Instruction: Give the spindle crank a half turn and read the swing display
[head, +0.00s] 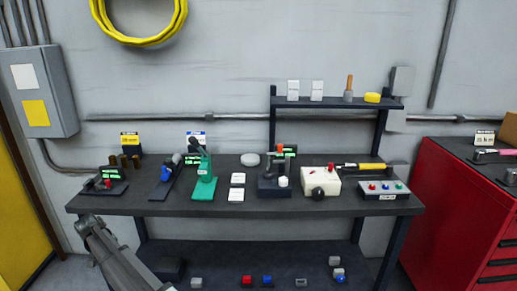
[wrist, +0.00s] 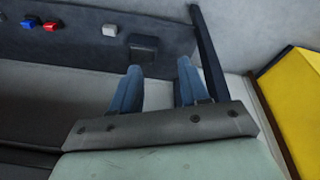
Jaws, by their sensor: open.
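My gripper (wrist: 159,68) is open and empty in the wrist view, its two blue-grey fingers apart near the lower shelf. I cannot tell for sure which bench device carries the spindle crank. A white box with a black round knob (head: 318,190) stands right of centre on the bench in the head view. A dark device with a white knob (head: 283,181) stands just left of it, with a small green-lit display (head: 290,150) behind. Another green-lit display (head: 112,172) stands at the bench's left end. The display readings are too small to read. My gripper is apart from all these devices.
The dark bench top (head: 340,208) also bears a green press-like device (head: 204,183), a button box (head: 384,190) and a raised rack (head: 337,103). The lower shelf (wrist: 80,28) holds red and blue blocks and a dark box (wrist: 144,47). A red cabinet (head: 455,215) stands right.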

